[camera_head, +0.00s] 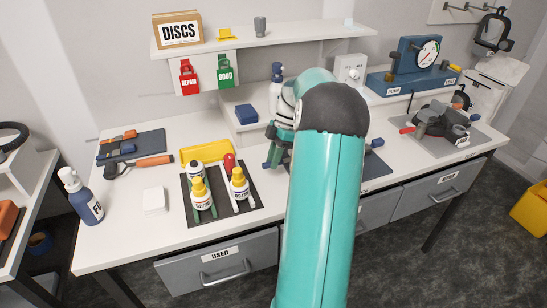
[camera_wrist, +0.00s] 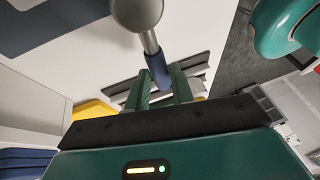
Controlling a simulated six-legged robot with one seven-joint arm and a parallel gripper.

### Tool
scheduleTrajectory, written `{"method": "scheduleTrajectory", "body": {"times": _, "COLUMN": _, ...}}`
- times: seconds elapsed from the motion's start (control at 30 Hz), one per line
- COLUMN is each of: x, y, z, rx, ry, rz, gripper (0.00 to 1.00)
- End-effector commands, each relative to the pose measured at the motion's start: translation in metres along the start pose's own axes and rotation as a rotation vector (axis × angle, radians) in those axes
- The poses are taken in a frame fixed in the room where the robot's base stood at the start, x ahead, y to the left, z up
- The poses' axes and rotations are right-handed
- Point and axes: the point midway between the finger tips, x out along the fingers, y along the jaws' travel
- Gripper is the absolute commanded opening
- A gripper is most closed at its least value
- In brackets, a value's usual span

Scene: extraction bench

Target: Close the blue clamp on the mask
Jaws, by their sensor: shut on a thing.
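In the wrist view my gripper (camera_wrist: 160,84) has its two green fingers on either side of a dark blue sleeve (camera_wrist: 156,66), and is shut on it. The sleeve sits on a grey metal rod with a round grey end (camera_wrist: 137,12). It looks like the handle of the blue clamp. In the head view my arm covers the middle of the bench and hides most of the work there. A small blue part (camera_head: 377,143) shows right of my arm, above a dark mat (camera_head: 378,168). I cannot make out the mask being clamped.
Left of my arm, a dark tray (camera_head: 222,216) holds several bottles. A shelf (camera_head: 300,34) runs above.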

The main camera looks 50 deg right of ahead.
Motion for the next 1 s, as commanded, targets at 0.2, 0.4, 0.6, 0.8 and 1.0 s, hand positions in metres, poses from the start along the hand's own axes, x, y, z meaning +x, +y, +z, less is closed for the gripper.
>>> {"method": "scheduleTrajectory", "body": {"times": 0.2, "x": 0.0, "y": -0.001, "z": -0.001, "rx": -0.003, "ry": 0.0, "rz": -0.005, "gripper": 0.31}}
{"method": "scheduleTrajectory", "body": {"times": 0.4, "x": 0.0, "y": -0.001, "z": 0.0, "rx": -0.001, "ry": 0.0, "rz": -0.004, "gripper": 0.45}}
{"method": "scheduleTrajectory", "body": {"times": 0.6, "x": -0.002, "y": -0.001, "z": 0.0, "rx": 0.0, "ry": 0.0, "rz": -0.002, "gripper": 0.45}}
{"method": "scheduleTrajectory", "body": {"times": 0.8, "x": -0.025, "y": 0.0, "z": 0.001, "rx": 0.0, "ry": -0.001, "rz": 0.002, "gripper": 0.45}}
{"method": "scheduleTrajectory", "body": {"times": 1.0, "x": -0.069, "y": 0.001, "z": 0.001, "rx": 0.0, "ry": -0.001, "rz": 0.0, "gripper": 0.45}}
